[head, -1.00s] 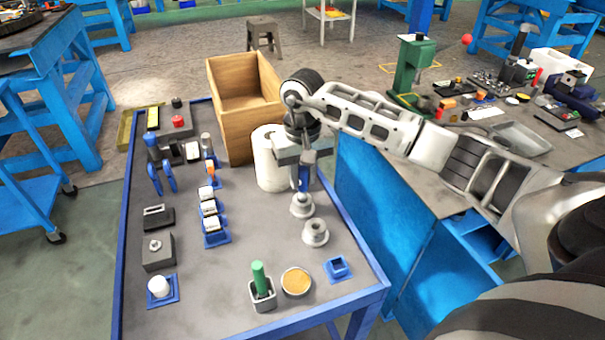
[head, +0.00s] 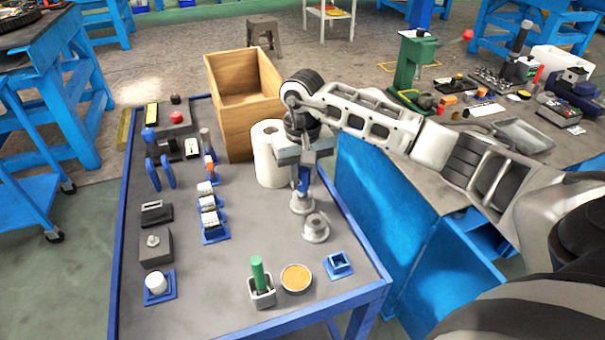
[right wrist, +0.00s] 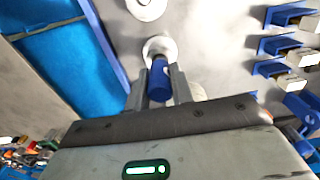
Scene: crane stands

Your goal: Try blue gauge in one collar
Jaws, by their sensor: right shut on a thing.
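My right gripper (head: 303,172) is shut on the blue gauge (head: 303,183) and holds it upright over the farther collar (head: 303,204). In the right wrist view the blue gauge (right wrist: 159,80) sits between the two fingers (right wrist: 160,88), its end at the pale collar (right wrist: 158,48). I cannot tell how far the gauge is inside it. The nearer collar (head: 316,229) is a grey flanged ring, empty, standing on the table; it also shows in the right wrist view (right wrist: 146,5). My left gripper is not in view.
A white roll (head: 268,154) stands close left of the gripper, with a wooden box (head: 236,120) behind. A green gauge stands in a grey cup (head: 262,293) beside a tan-filled dish (head: 296,279) and an empty blue holder (head: 338,265). The table's middle is clear.

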